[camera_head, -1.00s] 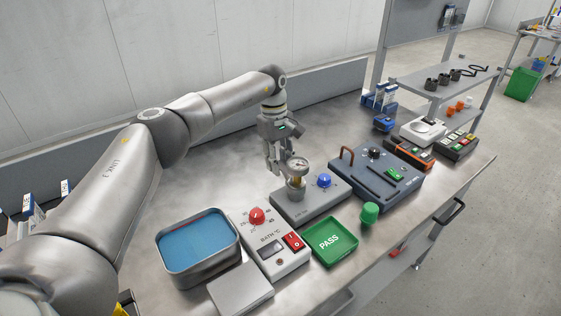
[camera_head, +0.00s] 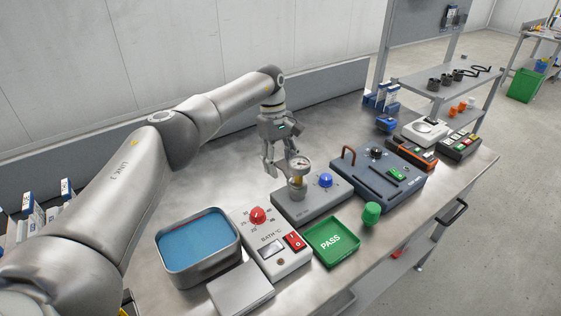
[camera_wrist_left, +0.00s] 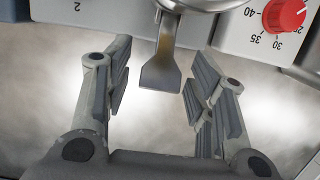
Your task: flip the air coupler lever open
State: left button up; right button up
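The air coupler lever appears to be the flat grey tab (camera_wrist_left: 162,68) in the left wrist view. It hangs from a round metal body (camera_wrist_left: 195,5) at the top edge, which is partly cut off. My left gripper (camera_wrist_left: 157,88) is open, with one finger on each side of the tab and visible gaps to both. In the head view my left gripper (camera_head: 279,162) is just behind and left of a round gauge (camera_head: 300,163) on a brass and metal fitting, which stands on a grey station (camera_head: 309,205). The lever cannot be made out there. My right gripper is not in view.
A blue knob (camera_head: 326,180) sits right of the gauge. In front are a bath controller (camera_head: 268,240) with a red knob, a blue-filled metal tray (camera_head: 199,273) and a green PASS tray (camera_head: 331,242). A dark blue tester (camera_head: 390,190) stands to the right. The bench behind my gripper is bare.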

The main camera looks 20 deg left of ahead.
pick_arm(q)
jog(key=shift+a+r, duration=0.1)
jog(key=shift+r, duration=0.05)
jog(key=s+v, duration=0.1)
jog(key=v, duration=0.6)
jog(key=shift+w+r, duration=0.2)
jog(key=shift+w, duration=0.35)
